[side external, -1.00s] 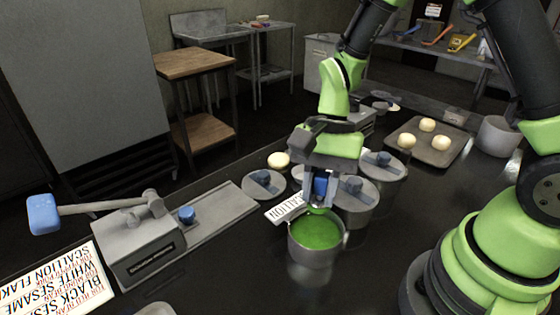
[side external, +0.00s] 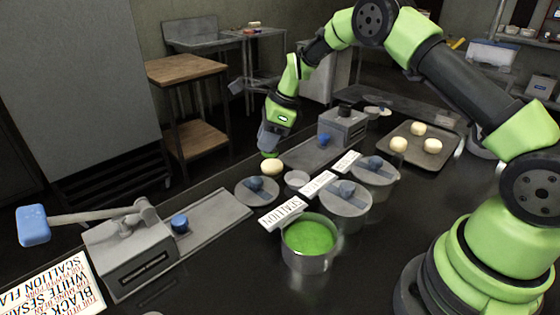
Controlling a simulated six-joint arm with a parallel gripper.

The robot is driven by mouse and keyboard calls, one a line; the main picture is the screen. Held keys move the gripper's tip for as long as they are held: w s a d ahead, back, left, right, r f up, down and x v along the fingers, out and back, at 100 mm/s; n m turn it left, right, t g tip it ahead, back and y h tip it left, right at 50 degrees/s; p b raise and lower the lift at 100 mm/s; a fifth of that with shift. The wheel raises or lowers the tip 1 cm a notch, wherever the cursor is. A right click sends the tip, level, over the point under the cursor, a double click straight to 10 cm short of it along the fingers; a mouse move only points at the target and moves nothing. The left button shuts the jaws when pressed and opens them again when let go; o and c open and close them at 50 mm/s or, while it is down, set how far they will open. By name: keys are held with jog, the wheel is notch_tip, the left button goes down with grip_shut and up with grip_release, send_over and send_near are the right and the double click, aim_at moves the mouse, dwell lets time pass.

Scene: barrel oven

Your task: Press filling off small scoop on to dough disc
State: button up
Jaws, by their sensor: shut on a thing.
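My gripper (side external: 275,128) is at the far side of the counter, shut on the small scoop, which is mostly hidden by the gripper and tilted arm end. A small bit of green filling (side external: 269,154) shows at the scoop's lower end. The pale round dough disc (side external: 271,167) lies on the counter right under it. The filling is very close to the disc's top; I cannot tell whether they touch. The open pot (side external: 310,263) of green scallion filling stands nearer the camera, with a scallion card (side external: 283,214) behind it.
Lidded pots (side external: 345,203) and (side external: 257,196) and a small pale cup (side external: 297,179) stand close to the disc. A press with a blue knob (side external: 180,222) is at left. A tray (side external: 440,150) with dough balls is at right.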

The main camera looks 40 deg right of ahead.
jog(key=w+d+m+t+h, duration=0.1)
jog(key=w+d+m+h, duration=0.1)
jog(key=w+d+m, duration=0.25)
send_over(264, 163)
jog(key=s, duration=0.1)
jog(key=shift+s+d+f, duration=0.1)
jog(key=shift+d+f, duration=0.15)
jog(key=shift+f, duration=1.3)
jog(key=shift+d+f, duration=0.2)
jog(key=shift+f, duration=1.3)
jog(key=shift+f, duration=0.7)
jog(key=shift+r, duration=0.1)
notch_tip(264, 163, up, 7)
jog(key=shift+y, duration=0.3)
